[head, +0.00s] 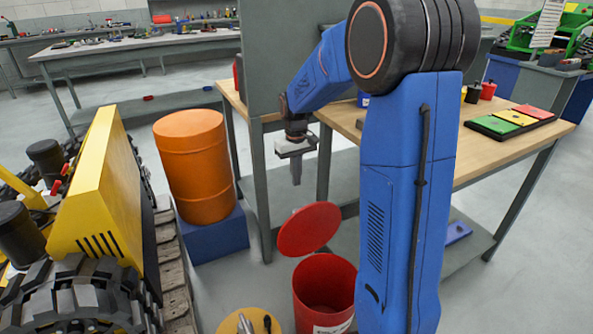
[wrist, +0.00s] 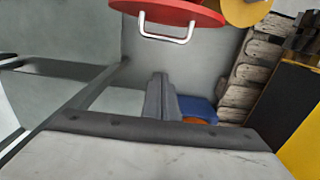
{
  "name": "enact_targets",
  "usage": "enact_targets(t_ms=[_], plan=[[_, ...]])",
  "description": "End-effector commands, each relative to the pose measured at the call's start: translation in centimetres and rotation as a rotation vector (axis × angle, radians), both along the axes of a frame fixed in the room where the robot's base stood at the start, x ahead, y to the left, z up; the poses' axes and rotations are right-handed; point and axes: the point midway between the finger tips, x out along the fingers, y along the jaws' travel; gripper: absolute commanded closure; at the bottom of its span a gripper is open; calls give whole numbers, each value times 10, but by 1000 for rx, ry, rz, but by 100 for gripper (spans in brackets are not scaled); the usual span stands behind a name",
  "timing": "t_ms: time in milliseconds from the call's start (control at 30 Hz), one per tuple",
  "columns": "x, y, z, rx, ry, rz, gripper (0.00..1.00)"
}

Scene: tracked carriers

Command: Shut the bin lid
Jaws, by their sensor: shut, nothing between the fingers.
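The red bin (head: 325,290) stands on the floor at the lower middle of the head view, its mouth open and partly hidden behind my blue arm. Its round red lid (head: 310,229) is raised and tilted at the bin's back edge, clear of the mouth. In the wrist view the lid (wrist: 185,12) is cut off by the top edge, with a pale handle (wrist: 166,28) on it. My gripper (head: 297,181) points down above and behind the lid, apart from it. The closed, empty fingers also show in the wrist view (wrist: 160,82).
An orange drum (head: 196,165) on a blue block (head: 214,237) stands left of my gripper. A yellow tracked machine (head: 100,195) fills the left side. A wooden workbench (head: 480,150) and a grey panel (head: 262,60) stand behind. A round yellow top (head: 235,325) lies beside the bin.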

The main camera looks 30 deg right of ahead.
Motion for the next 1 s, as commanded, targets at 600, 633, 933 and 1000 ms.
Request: enact_targets(t_ms=[600,633,933,1000], plan=[[-36,-1,-56,0,-1,-1,100],[-37,-1,-56,0,-1,0,100],[-39,-1,-57,0,-1,0,100],[-39,-1,-57,0,-1,0,100]])
